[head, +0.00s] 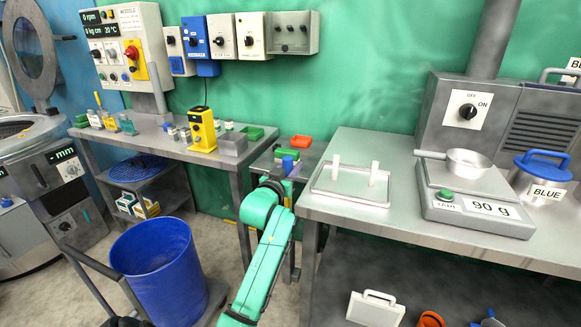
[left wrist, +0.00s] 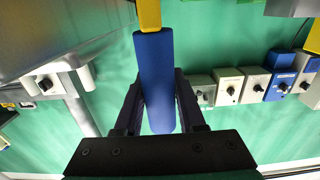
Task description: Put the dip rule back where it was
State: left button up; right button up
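The dip rule has a blue handle with a yellow strip running out of it. In the left wrist view its handle (left wrist: 155,80) lies between the two fingers of my left gripper (left wrist: 162,108), which look shut on it. The yellow strip runs out of the top of that picture, so its far end is hidden. In the head view my left gripper (head: 276,180) is at the gap between the two benches, with the blue handle (head: 288,164) showing just above it. The arm hides the strip there. My right gripper is not in view.
A blue bin (head: 155,265) stands front left. The left bench (head: 150,141) holds a yellow device (head: 202,130).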

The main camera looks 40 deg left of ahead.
pick_arm(q)
jog(key=shift+o, duration=1.2)
jog(key=shift+r, duration=0.25)
jog(key=v, duration=1.2)
jog(key=shift+b, duration=0.35)
jog(key=shift+f, duration=0.1)
